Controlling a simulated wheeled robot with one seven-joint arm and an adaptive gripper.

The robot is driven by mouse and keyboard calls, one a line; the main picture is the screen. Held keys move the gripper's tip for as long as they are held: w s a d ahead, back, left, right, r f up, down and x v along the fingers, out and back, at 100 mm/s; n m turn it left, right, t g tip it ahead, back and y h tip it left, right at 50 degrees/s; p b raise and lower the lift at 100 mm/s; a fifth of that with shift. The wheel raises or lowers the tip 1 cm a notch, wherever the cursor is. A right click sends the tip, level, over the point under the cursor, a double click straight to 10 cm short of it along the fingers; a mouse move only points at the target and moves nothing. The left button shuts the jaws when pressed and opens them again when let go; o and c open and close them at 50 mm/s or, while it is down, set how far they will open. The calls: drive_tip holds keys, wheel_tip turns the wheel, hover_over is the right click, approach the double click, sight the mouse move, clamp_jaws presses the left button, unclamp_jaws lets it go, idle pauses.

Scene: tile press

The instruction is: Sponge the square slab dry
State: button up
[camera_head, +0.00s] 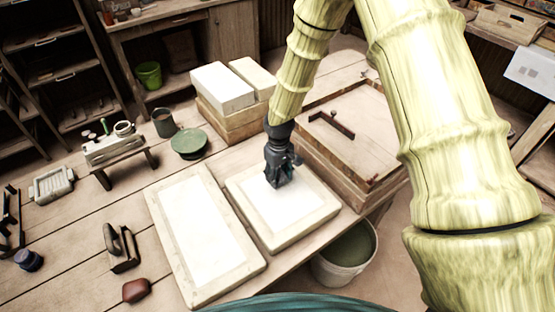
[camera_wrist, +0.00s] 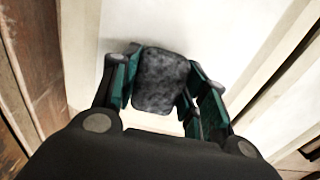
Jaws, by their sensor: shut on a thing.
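The square slab (camera_head: 311,212) is a pale block with a white recessed face and a raised cream rim, lying on the wooden table. My gripper (camera_head: 279,178) points down over its upper middle. In the wrist view my gripper (camera_wrist: 160,90) is shut on a dark grey mottled sponge (camera_wrist: 160,75), held between its green-lined fingers. The white face of the slab (camera_wrist: 220,35) lies just beneath the sponge; I cannot tell whether they touch. In the head view the sponge is mostly hidden by the gripper.
A longer rectangular slab (camera_head: 208,240) lies to the left. A wooden press box (camera_head: 350,125) stands behind right, and white blocks (camera_head: 222,88) behind. A green dish (camera_head: 188,143) sits at the back left. A bucket (camera_head: 345,255) stands below the table's front edge.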

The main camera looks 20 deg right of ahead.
drive_tip(key=shift+s+r+p, duration=0.15)
drive_tip(key=shift+r+p, duration=0.1)
drive_tip(key=shift+r, duration=0.35)
drive_tip(key=shift+s+r+p, duration=0.15)
drive_tip(key=shift+r+p, duration=0.1)
drive_tip(key=shift+r, duration=0.35)
drive_tip(key=shift+w+r+p, duration=0.2)
drive_tip(key=shift+r+p, duration=0.6)
drive_tip(key=shift+r, duration=0.15)
drive_tip(key=shift+r+p, duration=0.5)
drive_tip(key=shift+r, duration=0.3)
drive_tip(key=shift+s, duration=0.1)
